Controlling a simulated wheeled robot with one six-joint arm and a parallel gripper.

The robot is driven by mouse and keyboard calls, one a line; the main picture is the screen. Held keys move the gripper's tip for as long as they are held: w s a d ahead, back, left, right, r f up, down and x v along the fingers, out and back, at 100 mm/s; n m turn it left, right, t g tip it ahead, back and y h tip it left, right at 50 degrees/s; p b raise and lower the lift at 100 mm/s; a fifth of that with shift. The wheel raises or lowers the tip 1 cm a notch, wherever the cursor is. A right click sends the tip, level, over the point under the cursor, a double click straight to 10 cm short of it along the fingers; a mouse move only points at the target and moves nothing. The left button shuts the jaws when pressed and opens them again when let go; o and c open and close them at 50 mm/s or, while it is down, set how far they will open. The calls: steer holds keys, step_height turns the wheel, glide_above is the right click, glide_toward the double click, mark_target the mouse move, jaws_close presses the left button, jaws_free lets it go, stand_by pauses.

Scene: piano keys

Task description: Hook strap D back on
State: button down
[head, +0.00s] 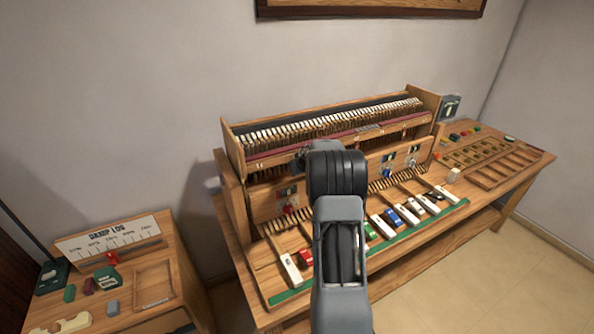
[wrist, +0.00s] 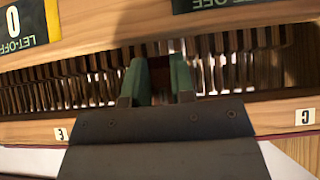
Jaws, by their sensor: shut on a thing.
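My gripper (wrist: 162,82) shows in the wrist view with two green fingertips in front of a row of narrow wooden action parts (wrist: 75,88). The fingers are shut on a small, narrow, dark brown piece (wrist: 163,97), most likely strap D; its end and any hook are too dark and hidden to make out. In the head view my arm covers the middle of the piano action (head: 262,165), and the fingertips and the held piece are hidden behind it.
Small letter tags (wrist: 305,116) and let-off plates (wrist: 240,4) border the row closely. Below the action, several keys (head: 290,268) lie along a green strip (head: 425,222). A wooden tray (head: 495,165) is at the right. A side table (head: 160,312) with a log board (head: 108,237) stands at the left.

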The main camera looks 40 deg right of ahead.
steer(key=shift+r+g, duration=0.15)
steer(key=shift+g, duration=0.15)
stand_by(0.5)
steer(key=c, duration=1)
jaws_free()
steer(key=shift+o, duration=0.2)
steer(key=shift+s, duration=0.15)
steer(key=v, duration=1.3)
steer(key=shift+r, duration=0.3)
steer(key=shift+s, duration=0.1)
